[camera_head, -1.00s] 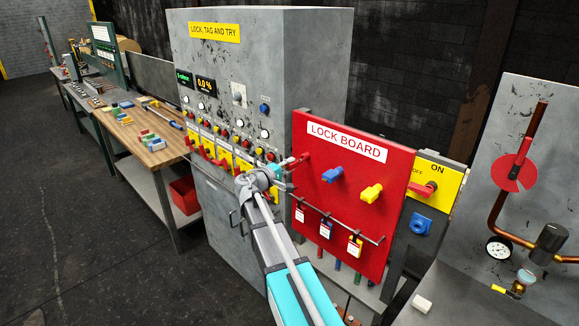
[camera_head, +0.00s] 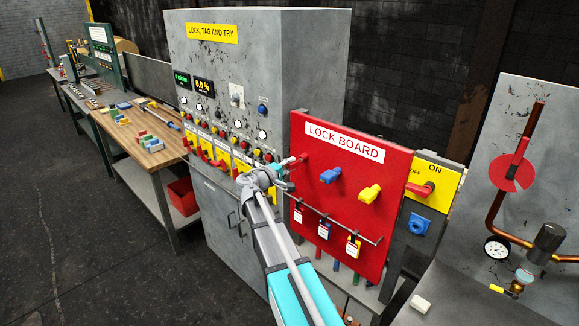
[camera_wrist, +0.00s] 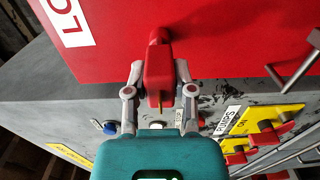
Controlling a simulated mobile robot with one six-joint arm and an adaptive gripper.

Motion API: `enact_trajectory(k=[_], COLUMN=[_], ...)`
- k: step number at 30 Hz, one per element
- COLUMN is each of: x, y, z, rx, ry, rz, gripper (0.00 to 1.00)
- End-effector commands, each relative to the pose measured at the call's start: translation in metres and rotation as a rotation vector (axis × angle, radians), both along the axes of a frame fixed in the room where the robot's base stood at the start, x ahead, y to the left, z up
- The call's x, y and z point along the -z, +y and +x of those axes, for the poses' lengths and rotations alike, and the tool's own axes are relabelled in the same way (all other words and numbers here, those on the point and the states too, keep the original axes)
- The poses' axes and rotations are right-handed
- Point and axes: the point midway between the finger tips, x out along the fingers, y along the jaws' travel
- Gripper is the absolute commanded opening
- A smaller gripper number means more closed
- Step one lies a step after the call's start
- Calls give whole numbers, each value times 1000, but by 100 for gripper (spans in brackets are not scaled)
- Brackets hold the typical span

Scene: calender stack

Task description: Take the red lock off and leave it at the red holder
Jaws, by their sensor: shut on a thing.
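The red lock (camera_wrist: 158,78) is between the two fingers of my gripper (camera_wrist: 158,85), which is shut on it in the wrist view. Its far end meets a red round piece (camera_wrist: 159,36) on the face of the red lock board, which looks like the red holder. I cannot tell whether the lock is seated on it or only touching. In the head view my gripper (camera_head: 288,176) is at the board's left edge, and the red holder area (camera_head: 301,159) shows just beyond it. The arm partly hides the contact.
The lock board (camera_head: 320,230) also carries a blue piece (camera_head: 331,175) and a yellow piece (camera_head: 370,193), with tags hanging on a rail below. The grey cabinet (camera_head: 265,75) with yellow switch panels stands left of the board. A yellow switch box (camera_head: 436,180) stands to its right.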

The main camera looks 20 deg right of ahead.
Motion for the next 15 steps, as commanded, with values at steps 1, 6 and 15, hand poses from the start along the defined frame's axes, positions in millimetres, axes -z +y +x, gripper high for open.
enact_trajectory(k=[1,6,15], x=[0,0,0], y=[-1,-4,-7], z=[0,1,3], rx=[0,0,-1], ry=[0,0,0], rz=[0,0,0], gripper=[0,0,0])
